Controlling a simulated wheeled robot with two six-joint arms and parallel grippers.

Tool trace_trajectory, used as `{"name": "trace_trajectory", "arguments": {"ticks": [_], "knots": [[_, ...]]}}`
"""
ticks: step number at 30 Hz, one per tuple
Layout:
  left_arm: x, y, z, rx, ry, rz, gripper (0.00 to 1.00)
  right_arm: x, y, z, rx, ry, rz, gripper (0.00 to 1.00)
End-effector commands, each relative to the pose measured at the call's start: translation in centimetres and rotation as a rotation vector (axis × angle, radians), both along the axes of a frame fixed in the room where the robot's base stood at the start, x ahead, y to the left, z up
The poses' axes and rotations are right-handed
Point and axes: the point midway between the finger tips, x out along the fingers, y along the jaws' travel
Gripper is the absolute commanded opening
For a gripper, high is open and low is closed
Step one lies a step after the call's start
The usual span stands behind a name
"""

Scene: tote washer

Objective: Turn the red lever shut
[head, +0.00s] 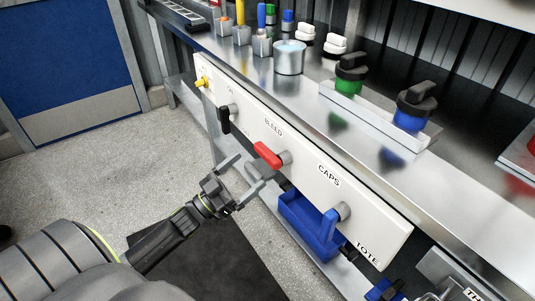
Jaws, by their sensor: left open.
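The red lever (267,154) sits on the white front panel (300,168) of the bench, just below the word BLEED. Its handle points to the left from a grey hub (284,158). My left gripper (251,171) is open and empty, just in front of and below the red lever. Its two fingers are spread and point toward the panel; I see no contact with the lever. My right gripper is not in view.
On the same panel are a black lever (224,120), a yellow knob (202,82) and a blue lever (329,224). A blue tote (306,226) stands below the panel. Green (350,72) and blue (412,107) black-topped items stand on the steel bench top.

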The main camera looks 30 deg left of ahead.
Motion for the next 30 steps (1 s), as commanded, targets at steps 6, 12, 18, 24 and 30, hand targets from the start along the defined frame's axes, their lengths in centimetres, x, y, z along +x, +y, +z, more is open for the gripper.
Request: {"name": "trace_trajectory", "arguments": {"ticks": [6, 12, 18, 24, 30], "knots": [[4.0, -1.6, 1.8, -0.001, -0.003, 0.0, 1.0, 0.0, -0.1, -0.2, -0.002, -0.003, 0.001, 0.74], [6.1, -2.5, 2.8, -0.001, -0.001, 0.0, 1.0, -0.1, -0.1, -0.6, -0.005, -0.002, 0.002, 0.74], [6.8, -2.8, 3.0, 0.0, 0.002, 0.001, 1.0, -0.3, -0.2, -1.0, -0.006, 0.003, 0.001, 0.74], [6.8, -2.8, 3.0, 0.0, 0.002, 0.001, 1.0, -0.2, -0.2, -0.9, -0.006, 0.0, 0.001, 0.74], [6.8, -2.8, 3.0, 0.0, 0.001, 0.001, 0.75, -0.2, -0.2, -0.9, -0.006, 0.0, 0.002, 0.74]]}}
